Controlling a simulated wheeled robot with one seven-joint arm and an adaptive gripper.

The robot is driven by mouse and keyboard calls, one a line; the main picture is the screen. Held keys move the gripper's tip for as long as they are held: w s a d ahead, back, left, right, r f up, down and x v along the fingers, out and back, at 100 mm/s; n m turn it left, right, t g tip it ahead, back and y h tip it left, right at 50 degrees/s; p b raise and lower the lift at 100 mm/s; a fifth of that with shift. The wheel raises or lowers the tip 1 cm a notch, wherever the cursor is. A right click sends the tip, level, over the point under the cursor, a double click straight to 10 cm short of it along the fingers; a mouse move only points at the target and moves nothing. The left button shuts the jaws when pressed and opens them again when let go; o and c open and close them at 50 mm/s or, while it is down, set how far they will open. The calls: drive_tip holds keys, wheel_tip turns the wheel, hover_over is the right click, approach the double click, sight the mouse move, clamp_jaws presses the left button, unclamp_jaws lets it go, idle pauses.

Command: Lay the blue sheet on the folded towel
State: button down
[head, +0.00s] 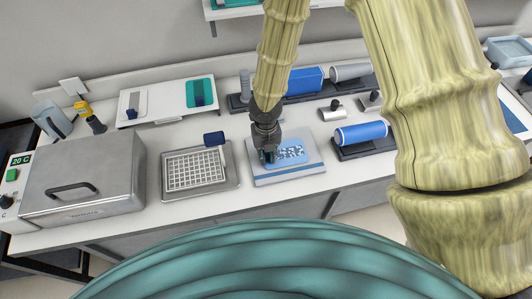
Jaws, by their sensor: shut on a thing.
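The folded towel (287,180) lies on the bench in the middle of the head view, pale with a blue stripe along its front side. The blue sheet (297,160), light blue with dark blotches, is over the towel's top, within its outline. I cannot tell from this angle whether all of it touches the towel. My gripper (267,156) points down over the left part of the towel and is shut on the left side of the sheet. The fingers hide that part of the sheet.
A metal tray with a white grid (195,169) sits left of the towel, with a dark blue-headed tool (213,138) at its corner. A lidded steel bath (82,175) stands far left. A blue roller (361,132) is close on the right. Boards and cylinders stand behind.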

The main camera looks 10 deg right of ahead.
drive_tip(key=c, duration=1)
unclamp_jaws()
drive_tip(key=shift+r, duration=0.1)
drive_tip(key=shift+r+p, duration=3.15)
drive_tip(key=shift+r, duration=0.2)
drive_tip(key=shift+r, duration=0.1)
wheel_tip(320, 180, up, 12)
drive_tip(key=shift+a, duration=0.1)
